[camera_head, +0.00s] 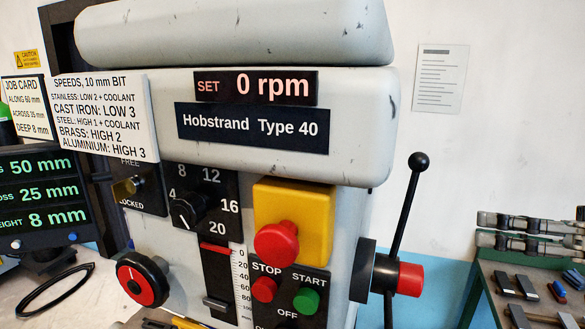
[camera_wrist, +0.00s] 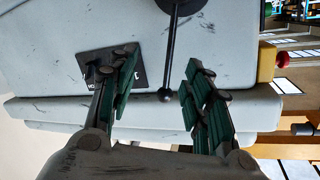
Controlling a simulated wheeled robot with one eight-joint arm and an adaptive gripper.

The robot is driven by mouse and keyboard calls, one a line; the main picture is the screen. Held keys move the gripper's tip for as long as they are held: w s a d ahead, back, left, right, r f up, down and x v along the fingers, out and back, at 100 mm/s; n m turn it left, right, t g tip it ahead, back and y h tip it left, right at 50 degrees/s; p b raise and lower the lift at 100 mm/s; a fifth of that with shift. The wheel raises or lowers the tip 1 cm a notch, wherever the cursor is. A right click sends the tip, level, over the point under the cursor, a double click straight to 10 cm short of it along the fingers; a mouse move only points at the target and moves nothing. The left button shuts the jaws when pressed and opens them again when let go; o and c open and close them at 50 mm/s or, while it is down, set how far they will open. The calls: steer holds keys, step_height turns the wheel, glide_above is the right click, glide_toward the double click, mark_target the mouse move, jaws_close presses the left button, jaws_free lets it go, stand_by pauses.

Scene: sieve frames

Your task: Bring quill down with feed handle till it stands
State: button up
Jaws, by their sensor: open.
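The feed handle (camera_head: 404,205) is a black lever with a ball end, rising from a dark hub with a red cap (camera_head: 410,279) on the right side of the drill head. A second black rod shows below the hub. In the wrist view the lever (camera_wrist: 167,60) points down to its ball (camera_wrist: 164,95). My gripper (camera_wrist: 163,57) is open, and the lever and ball appear between its two green-padded fingers. I see no contact; the depth between them is unclear. The red depth pointer (camera_head: 215,247) is at the scale's 0 end. The quill itself is hidden.
The front panel has a yellow box with a red button (camera_head: 276,245), stop and start buttons, a speed dial (camera_head: 188,209) and a lock knob (camera_head: 130,186). The display (camera_head: 256,88) reads 0 rpm. A green tool bench (camera_head: 487,290) stands at the right, and a readout screen (camera_head: 40,190) at the left.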

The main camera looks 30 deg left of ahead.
mark_target(415, 172)
step_height(415, 172, up, 6)
steer(key=w+n+g+y+p, duration=0.1)
steer(key=n+y+p, duration=0.1)
steer(key=a, duration=0.4)
steer(key=a+p, duration=0.1)
steer(key=a, duration=0.3)
steer(key=a+p, duration=0.1)
steer(key=a, duration=0.4)
steer(key=shift+s+r, duration=0.1)
steer(key=shift+s, duration=0.15)
jaws_close()
steer(key=shift+a, duration=0.15)
